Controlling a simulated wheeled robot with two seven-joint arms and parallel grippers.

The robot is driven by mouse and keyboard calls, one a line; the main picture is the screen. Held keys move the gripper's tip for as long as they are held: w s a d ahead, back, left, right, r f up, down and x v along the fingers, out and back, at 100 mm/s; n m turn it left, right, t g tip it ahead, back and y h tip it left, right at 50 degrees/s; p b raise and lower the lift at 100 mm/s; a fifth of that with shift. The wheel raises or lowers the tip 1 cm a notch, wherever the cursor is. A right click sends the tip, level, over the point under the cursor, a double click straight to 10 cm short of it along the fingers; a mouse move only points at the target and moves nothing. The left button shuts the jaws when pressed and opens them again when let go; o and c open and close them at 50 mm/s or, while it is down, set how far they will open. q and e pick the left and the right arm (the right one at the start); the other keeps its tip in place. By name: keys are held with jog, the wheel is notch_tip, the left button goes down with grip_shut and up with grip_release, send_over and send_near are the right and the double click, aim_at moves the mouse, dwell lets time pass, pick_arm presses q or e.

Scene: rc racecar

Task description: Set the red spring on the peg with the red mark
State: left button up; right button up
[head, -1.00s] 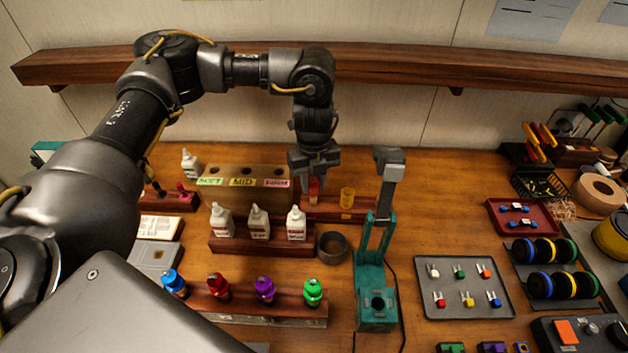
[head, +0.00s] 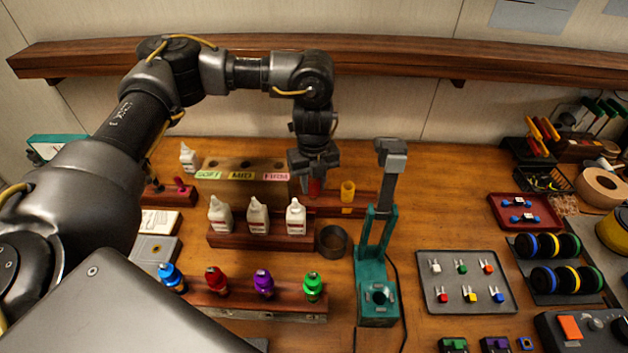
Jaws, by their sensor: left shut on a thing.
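My left gripper (head: 314,176) points down at the back of the bench and is shut on the red spring (head: 314,188). The spring shows just below the fingertips, over the left part of a dark red wooden peg rack (head: 330,207). A yellow spring (head: 348,191) stands on the same rack to the right. The fingers and the spring hide any peg or red mark beneath them, so I cannot tell whether the spring is around a peg. My right gripper is not in view.
A teal stand (head: 376,285) with a grey upright is close on the right. A dark round cup (head: 333,241) sits in front.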

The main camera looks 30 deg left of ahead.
pick_arm(q)
jog(key=shift+f+b, duration=0.35)
jog(key=shift+f, duration=0.3)
jog(key=shift+f, duration=0.1)
jog(key=o, duration=1)
notch_tip(320, 180, up, 11)
jog(key=b, duration=0.1)
jog(key=shift+f, duration=0.1)
dwell(0.5)
